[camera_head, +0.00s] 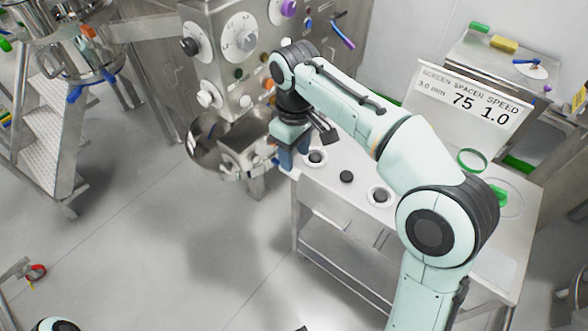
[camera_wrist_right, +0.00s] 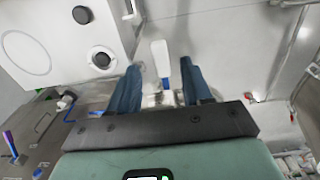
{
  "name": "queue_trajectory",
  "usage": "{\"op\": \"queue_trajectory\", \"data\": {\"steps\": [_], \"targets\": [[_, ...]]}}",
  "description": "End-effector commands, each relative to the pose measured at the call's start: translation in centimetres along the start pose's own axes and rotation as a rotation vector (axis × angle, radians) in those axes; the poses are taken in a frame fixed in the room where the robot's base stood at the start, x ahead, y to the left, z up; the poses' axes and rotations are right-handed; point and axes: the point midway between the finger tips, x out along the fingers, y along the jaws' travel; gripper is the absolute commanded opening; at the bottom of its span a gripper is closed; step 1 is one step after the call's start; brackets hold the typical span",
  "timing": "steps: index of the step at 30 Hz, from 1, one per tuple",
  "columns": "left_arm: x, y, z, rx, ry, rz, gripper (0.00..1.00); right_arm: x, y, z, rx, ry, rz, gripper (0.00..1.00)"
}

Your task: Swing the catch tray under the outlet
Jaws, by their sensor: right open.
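A shiny round steel pan (camera_head: 207,140), which looks like the catch tray, sits low at the front of the steel machine. A boxy steel part (camera_head: 250,148), perhaps the outlet, is beside it to the right; I cannot tell how they line up. My right gripper (camera_head: 290,158) points down at the right of these parts, by the table corner. In the right wrist view its blue fingers (camera_wrist_right: 160,88) are apart. A pale upright bar, perhaps a handle (camera_wrist_right: 160,60), shows between them, and I see no contact. My left gripper does not show.
A steel table (camera_head: 415,215) with round dark-and-white fittings stands right of the gripper. A sign (camera_head: 470,97) stands behind my right arm. The machine's knobbed panel (camera_head: 240,50) rises behind the gripper. Steel steps (camera_head: 50,135) are at left. The floor (camera_head: 180,250) in front is clear.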

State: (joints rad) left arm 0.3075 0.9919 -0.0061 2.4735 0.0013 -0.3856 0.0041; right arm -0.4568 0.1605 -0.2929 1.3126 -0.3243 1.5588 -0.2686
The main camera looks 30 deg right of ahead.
Motion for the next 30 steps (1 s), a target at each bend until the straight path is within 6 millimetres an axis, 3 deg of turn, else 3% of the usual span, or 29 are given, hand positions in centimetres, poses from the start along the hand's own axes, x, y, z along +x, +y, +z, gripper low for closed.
{"op": "queue_trajectory", "data": {"steps": [3,9,20,21,25,30], "targets": [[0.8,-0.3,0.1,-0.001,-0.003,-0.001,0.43,2.5,0.0,0.1,0.0,-0.003,-0.001,0.49],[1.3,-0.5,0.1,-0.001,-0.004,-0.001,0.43,4.7,0.0,0.0,0.0,-0.001,0.0,0.49],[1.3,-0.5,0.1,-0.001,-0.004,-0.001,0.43,5.2,0.0,0.0,0.001,0.001,0.0,0.49],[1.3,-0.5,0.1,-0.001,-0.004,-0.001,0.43,5.2,0.0,0.0,0.001,0.001,0.0,0.46],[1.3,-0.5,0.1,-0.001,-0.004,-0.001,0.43,5.2,0.0,0.0,0.001,0.001,0.0,0.03],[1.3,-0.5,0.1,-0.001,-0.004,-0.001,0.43,5.2,0.0,0.0,0.001,0.001,0.0,0.0]]}}
